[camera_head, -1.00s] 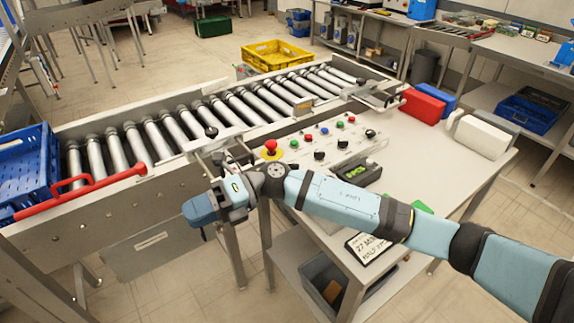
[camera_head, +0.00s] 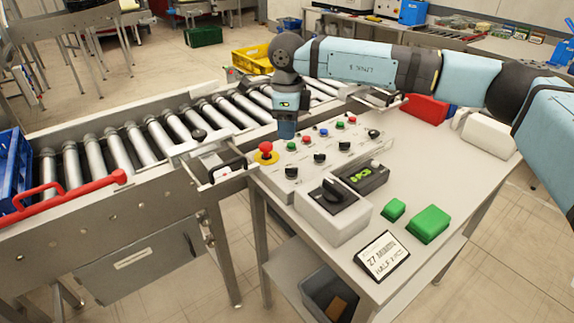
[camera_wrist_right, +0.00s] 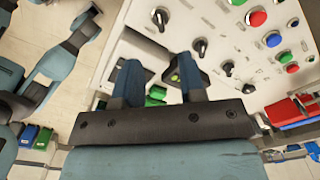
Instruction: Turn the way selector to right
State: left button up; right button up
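A sloped control panel (camera_head: 333,143) on the bench carries several small black rotary knobs, including a left knob (camera_head: 291,172), a middle knob (camera_head: 319,158) and a right knob (camera_head: 373,134). I cannot read the labels to tell which is the way selector. A larger black knob (camera_head: 335,194) sits on a grey box in front. My right gripper (camera_head: 287,136) points down over the panel's back edge, above the buttons. In the right wrist view, the right gripper (camera_wrist_right: 160,70) has its two blue fingers apart, with nothing between them; panel knobs (camera_wrist_right: 200,46) lie beyond. My left gripper is out of view.
A red mushroom button (camera_head: 265,149) stands at the panel's left end. The roller conveyor (camera_head: 150,145) runs behind, with a blue crate (camera_head: 14,172) at left. A display (camera_head: 362,176), green blocks (camera_head: 429,224) and a sign (camera_head: 382,257) occupy the bench front.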

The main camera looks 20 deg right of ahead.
aim_at(288, 167)
notch_tip(288, 167, down, 11)
jog(key=shift+f, duration=0.2)
grip_shut()
